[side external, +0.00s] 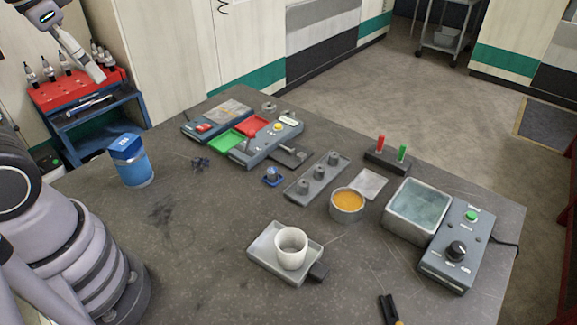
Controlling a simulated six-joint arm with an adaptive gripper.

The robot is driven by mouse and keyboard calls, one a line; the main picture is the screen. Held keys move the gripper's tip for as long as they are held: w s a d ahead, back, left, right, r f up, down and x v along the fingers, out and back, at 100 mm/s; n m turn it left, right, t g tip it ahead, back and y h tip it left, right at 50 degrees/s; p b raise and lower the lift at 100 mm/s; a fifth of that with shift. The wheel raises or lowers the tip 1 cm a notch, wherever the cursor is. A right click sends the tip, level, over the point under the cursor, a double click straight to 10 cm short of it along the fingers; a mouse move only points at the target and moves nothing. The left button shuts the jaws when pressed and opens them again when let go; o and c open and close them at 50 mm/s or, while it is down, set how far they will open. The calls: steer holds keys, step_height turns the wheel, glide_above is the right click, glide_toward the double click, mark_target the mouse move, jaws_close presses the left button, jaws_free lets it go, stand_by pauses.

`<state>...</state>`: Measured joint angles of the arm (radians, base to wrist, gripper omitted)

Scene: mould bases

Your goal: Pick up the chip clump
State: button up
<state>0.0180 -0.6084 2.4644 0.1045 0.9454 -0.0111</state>
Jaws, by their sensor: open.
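The chip clump (201,162) appears to be the small, dark, tangled piece lying on the grey worktop, right of the blue-capped container and left of the green tray. It is small in this view, so its fine shape is unclear. Nothing visible touches it. My gripper cannot be made out in this view. Only parts of my arm show at the left side.
A blue-capped container (132,163) stands left of the clump. Green (225,142) and red (252,125) trays lie to its right. A white cup (291,248) stands on a metal tray (265,262). The worktop in front of the clump is mostly clear, with dark smudges.

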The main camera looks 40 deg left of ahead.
steer(key=w+a+f+m+g+y, duration=0.5)
steer(key=w+a+f+g+y, duration=0.2)
steer(key=w, duration=0.1)
steer(key=m+t+y, duration=0.7)
steer(key=m+y, duration=0.3)
steer(key=m, duration=0.4)
glide_above(201, 161)
steer(key=w+v, duration=0.1)
steer(key=v, duration=0.2)
step_height(201, 161, down, 22)
steer(key=s, duration=0.1)
steer(key=shift+m, duration=0.4)
step_height(201, 161, down, 9)
steer(key=shift+d, duration=0.15)
steer(key=shift+a, duration=0.55)
steer(key=x, duration=0.6)
steer(key=shift+w+a, duration=0.15)
steer(key=shift+a, duration=0.1)
steer(key=shift+c, duration=0.2)
steer(key=shift+f, duration=0.1)
steer(key=c, duration=0.8)
